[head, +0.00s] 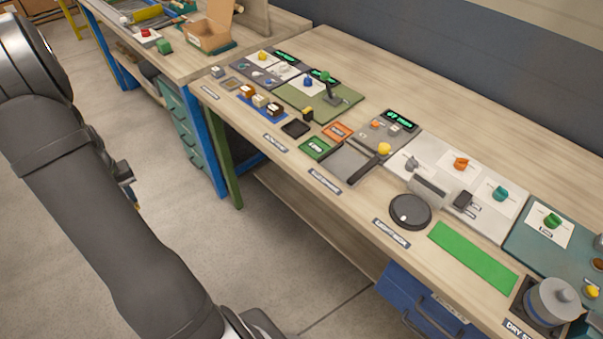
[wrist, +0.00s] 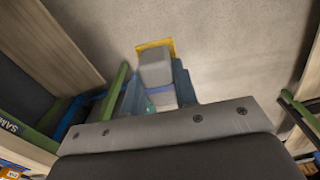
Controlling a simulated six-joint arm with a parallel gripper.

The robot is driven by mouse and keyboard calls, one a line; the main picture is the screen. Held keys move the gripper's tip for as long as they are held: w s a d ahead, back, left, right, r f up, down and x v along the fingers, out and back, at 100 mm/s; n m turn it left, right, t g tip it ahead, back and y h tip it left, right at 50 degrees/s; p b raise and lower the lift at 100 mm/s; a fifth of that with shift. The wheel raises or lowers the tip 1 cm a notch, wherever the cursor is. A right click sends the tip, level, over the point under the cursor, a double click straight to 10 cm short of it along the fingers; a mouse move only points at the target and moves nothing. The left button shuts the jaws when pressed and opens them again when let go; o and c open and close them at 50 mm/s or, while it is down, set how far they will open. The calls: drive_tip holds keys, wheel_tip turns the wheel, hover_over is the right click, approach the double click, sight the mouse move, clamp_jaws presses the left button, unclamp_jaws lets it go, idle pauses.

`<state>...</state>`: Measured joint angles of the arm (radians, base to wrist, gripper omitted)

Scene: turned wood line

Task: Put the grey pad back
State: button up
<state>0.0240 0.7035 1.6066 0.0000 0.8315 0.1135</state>
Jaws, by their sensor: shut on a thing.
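My gripper (wrist: 159,88) is shut on a grey block (wrist: 155,69) with a yellow edge (wrist: 155,44), which looks like the grey pad. It is held over the pale floor, away from the benchtop. In the head view a small part of the gripper and a yellow bit show beside my arm; my arm hides most of it.
The long wooden bench (head: 376,211) holds several control panels, a round black disc (head: 410,211), a green strip (head: 472,258) and a metal pot (head: 554,301). A second bench (head: 180,65) with an open cardboard box (head: 208,33) stands behind left. Open floor lies left of the bench.

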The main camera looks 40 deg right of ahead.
drive_tip(key=d+r+m, duration=0.4)
drive_tip(key=d+r, duration=0.7)
drive_tip(key=d, duration=0.4)
drive_tip(key=s+d+r+m, duration=0.1)
drive_tip(key=s+d+m, duration=0.1)
drive_tip(key=s+d, duration=0.65)
drive_tip(key=s+d+r+m, duration=0.1)
drive_tip(key=s+d+m, duration=0.35)
drive_tip(key=d, duration=0.75)
drive_tip(key=s+d+m, duration=0.1)
drive_tip(key=s+d, duration=0.3)
drive_tip(key=s, duration=0.3)
drive_tip(key=s+d+r, duration=0.1)
drive_tip(key=s+d, duration=0.2)
drive_tip(key=s, duration=0.4)
drive_tip(key=s+d+m, duration=0.1)
drive_tip(key=s+d, duration=0.3)
drive_tip(key=s, duration=0.3)
drive_tip(key=s+r+m, duration=0.1)
drive_tip(key=s+m, duration=0.3)
drive_tip(key=s, duration=1.8)
drive_tip(key=w+d+f, duration=0.1)
drive_tip(key=w+f, duration=0.1)
drive_tip(key=w, duration=0.1)
drive_tip(key=w+d+f, duration=0.2)
drive_tip(key=w, duration=0.2)
drive_tip(key=w+d+f, duration=0.2)
drive_tip(key=w, duration=0.1)
drive_tip(key=shift+w+f, duration=0.4)
drive_tip(key=shift+f, duration=2)
